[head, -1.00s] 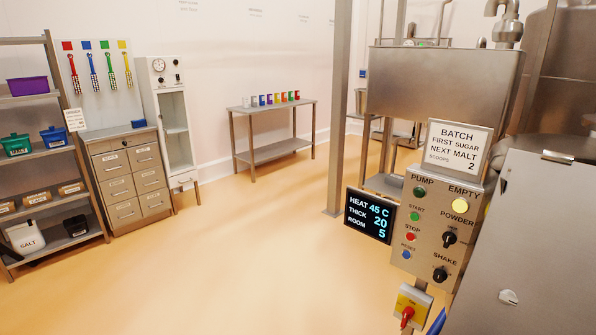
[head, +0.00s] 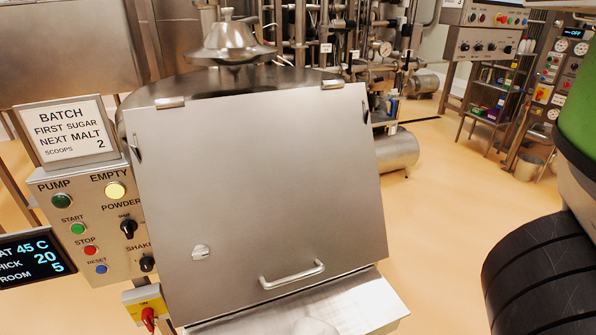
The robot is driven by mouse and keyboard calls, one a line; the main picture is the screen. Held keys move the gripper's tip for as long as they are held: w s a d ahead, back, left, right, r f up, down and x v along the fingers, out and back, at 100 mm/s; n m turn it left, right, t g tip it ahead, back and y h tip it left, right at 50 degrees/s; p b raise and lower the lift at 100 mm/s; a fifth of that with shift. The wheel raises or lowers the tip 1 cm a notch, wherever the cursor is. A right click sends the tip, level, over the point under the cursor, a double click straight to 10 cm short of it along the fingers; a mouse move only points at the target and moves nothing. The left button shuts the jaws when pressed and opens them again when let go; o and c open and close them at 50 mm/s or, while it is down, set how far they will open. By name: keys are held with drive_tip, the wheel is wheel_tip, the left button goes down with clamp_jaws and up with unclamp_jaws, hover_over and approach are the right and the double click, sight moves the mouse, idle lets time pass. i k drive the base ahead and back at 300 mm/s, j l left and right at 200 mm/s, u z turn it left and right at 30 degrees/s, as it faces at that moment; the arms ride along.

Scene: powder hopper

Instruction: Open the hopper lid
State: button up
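The hopper lid (head: 265,190) is a large, flat, sloping steel panel in the middle of the head view. It lies shut on the hopper. Two hinges show along its top edge, a left hinge (head: 170,102) and a right hinge (head: 332,84). A bar handle (head: 292,276) sits near its lower edge. A small round latch knob (head: 200,252) sits at its lower left. My gripper is not in view, and nothing touches the lid or handle.
A control panel (head: 95,228) with buttons and a batch sign (head: 68,130) stands left of the lid. A steel ledge (head: 350,302) juts out below it. A red and yellow switch (head: 147,312) is at the lower left. Open floor (head: 440,230) lies to the right.

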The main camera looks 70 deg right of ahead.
sight(282, 189)
drive_tip(key=z, duration=0.95)
drive_tip(key=k+j+u, duration=0.4)
drive_tip(key=k+j, duration=0.05)
drive_tip(key=j, duration=0.1)
